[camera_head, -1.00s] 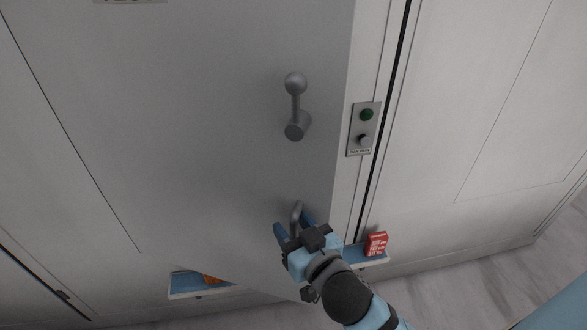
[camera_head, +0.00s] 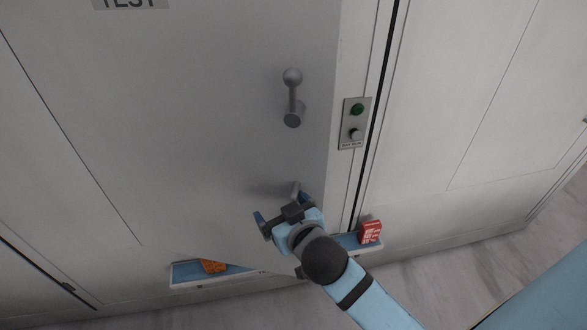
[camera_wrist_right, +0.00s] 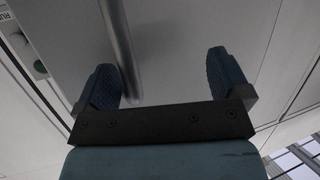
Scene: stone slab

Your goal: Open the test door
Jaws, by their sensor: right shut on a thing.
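The grey test door (camera_head: 190,130) fills the left and middle of the head view, with a partly cut-off TEST sign (camera_head: 130,3) at the top. A metal lever with a round knob (camera_head: 292,97) is on its right side. Below it is a metal bar handle (camera_head: 296,188), which also shows in the right wrist view (camera_wrist_right: 121,45). My right gripper (camera_head: 282,208) is at this handle. In the wrist view the bar runs between the fingers, close against the left one, with a wide gap to the right finger. My left gripper is not in view.
A panel with a green button and a knob (camera_head: 354,123) is on the strip right of the door. A low blue shelf (camera_head: 195,277) shows under the door, with an orange item (camera_head: 213,266) and a red box (camera_head: 370,232). Grey floor (camera_head: 440,270) lies at lower right.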

